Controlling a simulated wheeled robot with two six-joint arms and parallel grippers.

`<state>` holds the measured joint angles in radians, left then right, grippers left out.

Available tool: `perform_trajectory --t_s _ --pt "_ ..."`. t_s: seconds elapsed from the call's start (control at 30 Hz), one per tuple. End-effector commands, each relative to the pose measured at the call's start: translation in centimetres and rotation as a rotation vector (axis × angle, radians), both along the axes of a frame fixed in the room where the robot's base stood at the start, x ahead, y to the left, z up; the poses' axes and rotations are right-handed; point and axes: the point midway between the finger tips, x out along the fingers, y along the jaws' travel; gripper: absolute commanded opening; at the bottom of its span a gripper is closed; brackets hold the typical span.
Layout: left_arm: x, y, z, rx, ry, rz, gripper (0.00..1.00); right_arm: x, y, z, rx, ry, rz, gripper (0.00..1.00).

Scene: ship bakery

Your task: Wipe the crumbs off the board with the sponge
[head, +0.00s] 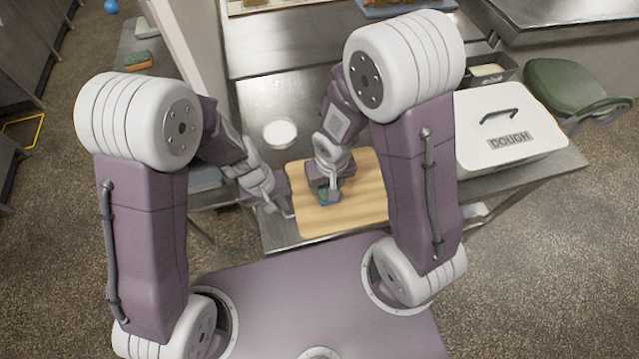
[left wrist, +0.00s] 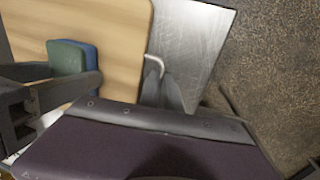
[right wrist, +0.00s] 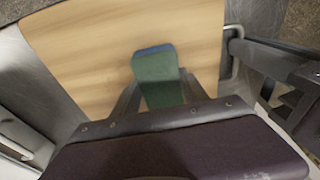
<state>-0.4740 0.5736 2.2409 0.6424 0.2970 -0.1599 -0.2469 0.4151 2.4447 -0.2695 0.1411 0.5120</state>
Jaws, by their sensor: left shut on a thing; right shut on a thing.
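The wooden board (head: 365,205) lies on the steel table. My right gripper (head: 329,193) is shut on a green and blue sponge (right wrist: 157,68), low over the left part of the board; I cannot tell whether it presses on the wood. The sponge also shows in the left wrist view (left wrist: 68,58). My left gripper (head: 288,208) is at the board's left edge, shut on a metal handle (left wrist: 154,64) there. The handle also shows in the right wrist view (right wrist: 235,45). I can make out no crumbs on the visible wood; part is hidden by my right arm.
A white round dish (head: 280,133) stands behind the board's left side. A white box marked DOUGH (head: 500,150) stands to the right. Another sponge, green and orange (head: 138,61), lies on a surface at the upper left. A green chair (head: 565,85) is at the far right.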

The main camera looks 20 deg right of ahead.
Motion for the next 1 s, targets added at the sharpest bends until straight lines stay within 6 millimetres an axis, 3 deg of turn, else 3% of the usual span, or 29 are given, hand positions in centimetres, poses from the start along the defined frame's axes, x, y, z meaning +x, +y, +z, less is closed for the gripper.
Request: perform_trajectory --t_s 0.27,0.5,0.8,1.0 --pt "0.0 0.0 0.0 0.0 0.0 0.0 0.0 0.0 -0.8 0.0 0.0 -0.001 -0.001 0.19" --pt "0.0 0.0 0.0 0.0 0.0 0.0 0.0 -0.2 -3.1 -0.3 0.001 0.0 -0.004 0.19" --pt "0.0 0.0 0.0 0.0 0.0 0.0 0.0 -0.3 -4.0 -0.3 0.0 0.001 -0.001 0.19" --pt "0.0 0.0 0.0 0.0 0.0 0.0 0.0 -0.4 -6.0 -0.2 0.0 0.001 -0.005 0.19"
